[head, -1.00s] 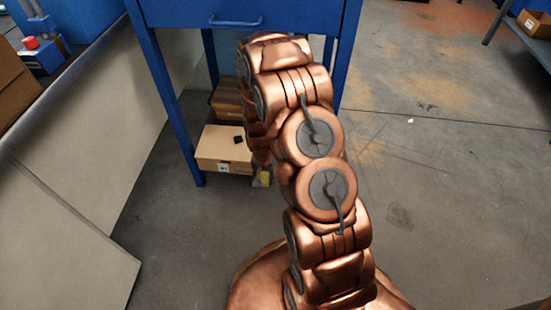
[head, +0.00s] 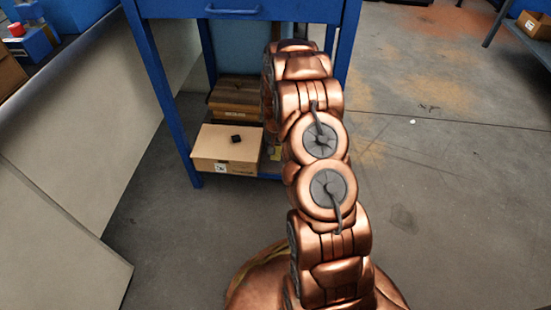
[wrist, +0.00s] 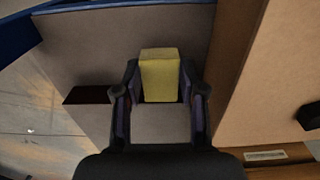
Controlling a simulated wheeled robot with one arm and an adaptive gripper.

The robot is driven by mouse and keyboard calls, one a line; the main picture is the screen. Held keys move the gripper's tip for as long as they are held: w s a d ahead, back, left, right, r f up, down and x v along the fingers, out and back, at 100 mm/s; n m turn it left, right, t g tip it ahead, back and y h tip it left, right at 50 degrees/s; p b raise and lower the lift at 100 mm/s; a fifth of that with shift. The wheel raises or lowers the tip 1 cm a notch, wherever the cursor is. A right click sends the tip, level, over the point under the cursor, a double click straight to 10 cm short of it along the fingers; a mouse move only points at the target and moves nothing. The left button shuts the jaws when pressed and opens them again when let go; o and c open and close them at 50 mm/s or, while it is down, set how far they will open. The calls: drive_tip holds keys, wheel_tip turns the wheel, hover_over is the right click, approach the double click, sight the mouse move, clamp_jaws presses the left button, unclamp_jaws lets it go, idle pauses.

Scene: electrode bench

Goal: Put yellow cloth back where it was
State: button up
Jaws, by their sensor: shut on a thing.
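The yellow cloth (wrist: 160,84) looks like a folded, block-shaped pad in the wrist view. My gripper (wrist: 159,70) is shut on it, with one dark finger on each side. The cloth is over or on a grey surface (wrist: 85,55) with a blue edge; I cannot tell whether it touches that surface. A cardboard box (wrist: 275,75) stands close to the right of my gripper. In the head view my arm hides the gripper, which is low by the blue bench's bottom shelf; a small yellowish patch shows beside the arm.
In the head view, a cardboard box (head: 222,151) with a small black item (head: 236,138) on top sits on the low shelf, a browner box (head: 236,92) behind it. Blue bench legs (head: 160,85) frame the space.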

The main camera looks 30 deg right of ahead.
sight(276, 157)
wheel_tip(276, 157, down, 3)
drive_tip(key=shift+f+b, duration=0.2)
drive_tip(key=shift+b, duration=0.7)
drive_tip(key=shift+r, duration=0.1)
drive_tip(key=o, duration=1.2)
wheel_tip(276, 157, up, 12)
drive_tip(key=p, duration=0.5)
